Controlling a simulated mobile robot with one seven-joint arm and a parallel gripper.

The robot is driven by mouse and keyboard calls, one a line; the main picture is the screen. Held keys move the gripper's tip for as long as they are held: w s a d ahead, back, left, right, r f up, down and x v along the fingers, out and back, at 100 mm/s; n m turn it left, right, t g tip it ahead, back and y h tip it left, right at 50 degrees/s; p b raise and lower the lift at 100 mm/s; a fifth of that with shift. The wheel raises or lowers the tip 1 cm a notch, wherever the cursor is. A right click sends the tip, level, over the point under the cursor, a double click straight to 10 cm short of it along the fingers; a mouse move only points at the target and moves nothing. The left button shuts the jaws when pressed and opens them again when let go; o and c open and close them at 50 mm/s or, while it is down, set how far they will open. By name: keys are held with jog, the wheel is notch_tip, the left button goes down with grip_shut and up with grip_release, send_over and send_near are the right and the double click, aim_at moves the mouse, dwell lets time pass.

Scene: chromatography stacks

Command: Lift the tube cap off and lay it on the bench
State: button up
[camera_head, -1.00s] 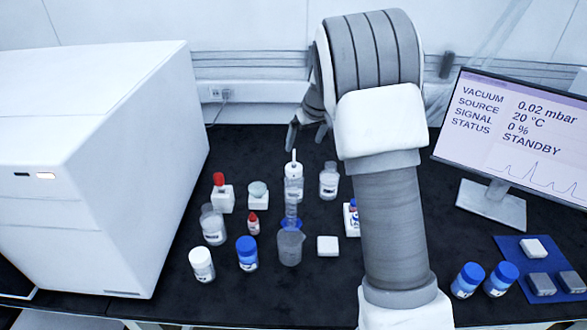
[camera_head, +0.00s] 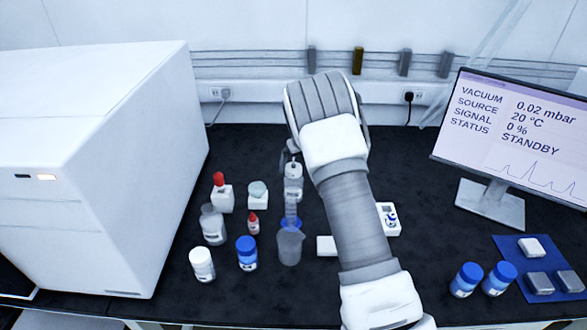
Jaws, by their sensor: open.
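A red cap (camera_head: 219,179) sits upright on a tube held in a small white block (camera_head: 222,199), left of the middle of the bench (camera_head: 130,255). It is the only cap on a tube that I can make out. My arm hides most of the gripper, and I cannot tell whether a finger touches the bottle.
A big white instrument (camera_head: 95,180) bounds the left. Bench front centre is clear.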

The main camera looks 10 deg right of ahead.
jog(key=shift+x, duration=1.2)
jog(key=shift+c, duration=0.3)
jog(key=c, duration=1.4)
jog(key=shift+r, duration=0.1)
